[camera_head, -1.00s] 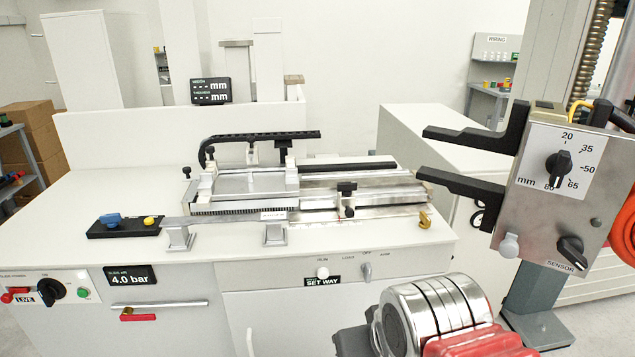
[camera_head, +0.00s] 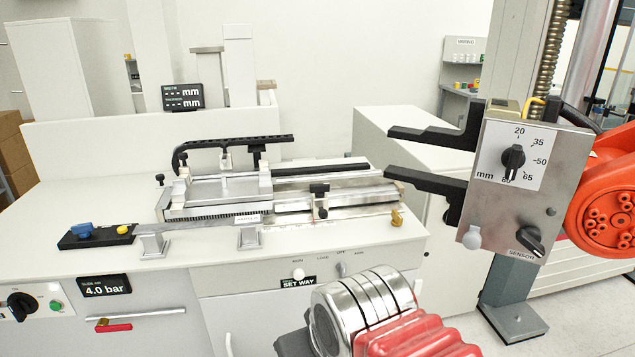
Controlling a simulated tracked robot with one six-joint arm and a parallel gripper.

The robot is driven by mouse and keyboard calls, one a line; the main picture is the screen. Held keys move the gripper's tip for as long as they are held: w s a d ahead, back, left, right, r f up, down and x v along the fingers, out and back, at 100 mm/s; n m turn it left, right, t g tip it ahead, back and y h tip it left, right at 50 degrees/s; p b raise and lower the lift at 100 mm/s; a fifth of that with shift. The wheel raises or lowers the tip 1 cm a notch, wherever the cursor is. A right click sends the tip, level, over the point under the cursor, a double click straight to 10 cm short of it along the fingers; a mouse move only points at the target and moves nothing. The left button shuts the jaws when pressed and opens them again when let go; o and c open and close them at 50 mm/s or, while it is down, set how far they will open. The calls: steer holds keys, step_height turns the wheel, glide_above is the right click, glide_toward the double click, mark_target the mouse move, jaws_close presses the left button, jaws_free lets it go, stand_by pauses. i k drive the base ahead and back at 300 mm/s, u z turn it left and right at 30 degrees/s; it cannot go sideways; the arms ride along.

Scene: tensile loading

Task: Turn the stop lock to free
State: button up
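No label reading stop lock or free is legible, so I cannot tell which part it is. The bench machine has a black-headed clamp (camera_head: 320,199) on its metal rail and a small brass piece (camera_head: 397,217) at its right end. A grey selector (camera_head: 342,269) and a white knob (camera_head: 298,274) sit on the bench front by the "SET WAY" label. At right, a metal box (camera_head: 520,180) carries a black mm dial (camera_head: 513,158) and a black SENSOR knob (camera_head: 530,238).
Two black prongs (camera_head: 430,183) reach left from the box, beside a tall column (camera_head: 510,290). A silver ringed part (camera_head: 365,305) and red casing, apparently my arm, fill the bottom middle. Bare white bench top lies in front.

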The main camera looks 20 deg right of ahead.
mark_target(319, 189)
steer(key=z, duration=0.05)
steer(key=i, duration=1)
steer(key=u, duration=0.05)
